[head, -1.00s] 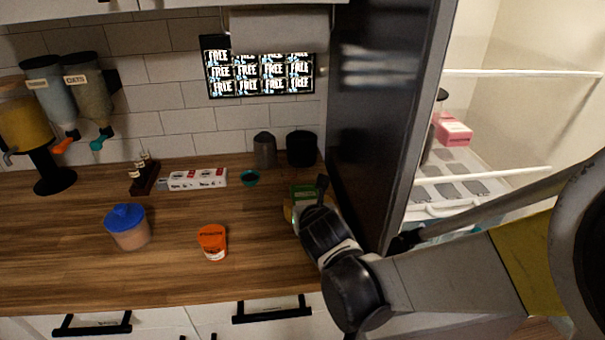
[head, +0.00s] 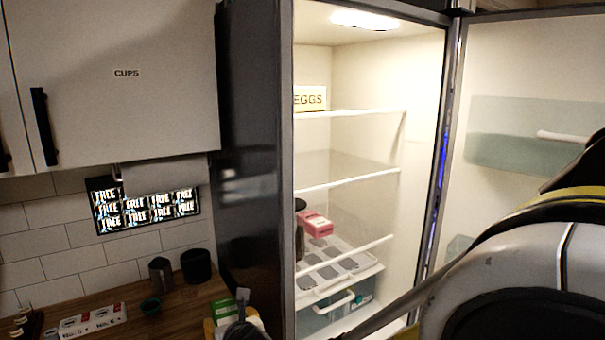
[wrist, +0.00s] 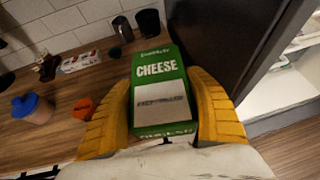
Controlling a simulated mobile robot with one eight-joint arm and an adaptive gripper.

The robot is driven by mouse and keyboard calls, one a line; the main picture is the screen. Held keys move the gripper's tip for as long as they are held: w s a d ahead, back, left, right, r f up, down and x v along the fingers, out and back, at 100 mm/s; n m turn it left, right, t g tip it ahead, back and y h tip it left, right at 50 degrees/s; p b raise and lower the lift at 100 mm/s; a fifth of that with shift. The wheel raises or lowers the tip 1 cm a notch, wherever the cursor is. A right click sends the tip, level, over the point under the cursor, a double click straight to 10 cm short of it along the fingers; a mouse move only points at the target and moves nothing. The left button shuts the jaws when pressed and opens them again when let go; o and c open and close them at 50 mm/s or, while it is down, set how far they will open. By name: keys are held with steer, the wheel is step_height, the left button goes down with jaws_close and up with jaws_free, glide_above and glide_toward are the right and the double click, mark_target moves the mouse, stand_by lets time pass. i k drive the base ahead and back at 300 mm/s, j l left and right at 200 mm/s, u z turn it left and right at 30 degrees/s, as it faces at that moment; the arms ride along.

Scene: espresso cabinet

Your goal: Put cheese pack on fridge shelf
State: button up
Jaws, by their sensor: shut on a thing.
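The cheese pack (wrist: 160,88) is green with a white label and the word CHEESE. In the wrist view it sits between the two yellow fingers of my gripper (wrist: 162,112), which is shut on it. The pack also shows at the bottom of the head view (head: 223,310), over the counter near the fridge's left side; whether it touches the counter is hard to tell. The fridge stands open, with several shelves; the middle shelf (head: 350,181) is bare. A lower shelf (head: 350,257) holds a pink box and a dark bottle.
An EGGS box (head: 309,98) stands on the top shelf. The dark fridge side wall (head: 248,160) separates the counter (head: 120,328) from the fridge interior. The open fridge door (head: 500,110) is at right. Dark canisters (head: 196,265) stand behind the pack.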

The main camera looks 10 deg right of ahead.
mark_target(311, 171)
steer(key=l+u, duration=0.25)
steer(key=l, duration=1.3)
steer(key=i+l, duration=0.25)
steer(key=i+u, duration=0.05)
steer(key=i, duration=0.05)
